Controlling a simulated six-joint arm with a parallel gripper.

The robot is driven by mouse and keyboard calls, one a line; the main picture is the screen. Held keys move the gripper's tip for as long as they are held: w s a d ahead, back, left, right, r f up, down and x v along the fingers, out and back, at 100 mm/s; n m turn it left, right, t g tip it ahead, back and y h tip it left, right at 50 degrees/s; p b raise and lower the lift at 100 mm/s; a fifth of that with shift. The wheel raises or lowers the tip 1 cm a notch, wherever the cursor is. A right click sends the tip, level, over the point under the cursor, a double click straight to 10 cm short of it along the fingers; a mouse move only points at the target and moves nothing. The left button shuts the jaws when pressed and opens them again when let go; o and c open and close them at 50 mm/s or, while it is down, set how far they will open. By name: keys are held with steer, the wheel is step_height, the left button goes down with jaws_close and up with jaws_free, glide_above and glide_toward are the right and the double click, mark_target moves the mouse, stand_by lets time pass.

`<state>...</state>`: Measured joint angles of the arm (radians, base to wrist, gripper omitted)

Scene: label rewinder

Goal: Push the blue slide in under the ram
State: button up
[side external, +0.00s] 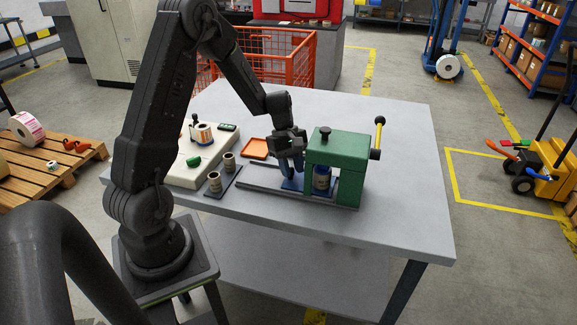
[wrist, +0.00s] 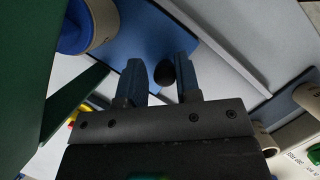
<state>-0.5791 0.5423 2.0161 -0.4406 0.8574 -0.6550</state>
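The green press (side external: 338,150) stands on the grey table, with a black knob on top and a yellow-tipped lever at its right. The blue slide (side external: 291,184) lies on the rails at its left opening; it is a flat blue plate in the wrist view (wrist: 150,30). A blue and cream cylinder (side external: 322,178) stands in the press opening; the wrist view shows a cream ring with blue inside (wrist: 88,25) at the plate's edge. My gripper (wrist: 160,78) is low over the slide, fingers apart, with a dark round knob (wrist: 164,73) between them. A gap shows beside the knob's left.
A small dark plate with two cream cylinders (side external: 221,176) is left of the rails. A white machine (side external: 195,160) with a label roll and an orange tray (side external: 255,149) are behind. The table's right side is clear.

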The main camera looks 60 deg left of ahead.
steer(key=o, duration=0.3)
steer(key=shift+o, duration=0.2)
steer(key=shift+a, duration=0.1)
steer(key=v, duration=1.3)
steer(key=shift+r, duration=0.4)
steer(key=s+d+r+m+t+y, duration=0.2)
steer(key=s+d+r+m, duration=0.2)
steer(key=s+d+m, duration=0.4)
steer(key=s+d+r+m+t+y, duration=0.2)
steer(key=s+d+m, duration=0.6)
steer(key=d, duration=0.6)
step_height(320, 180, up, 2)
steer(key=shift+r+m+t+y, duration=0.15)
steer(key=shift+m+t+y, duration=0.15)
steer(key=shift+m+t, duration=0.6)
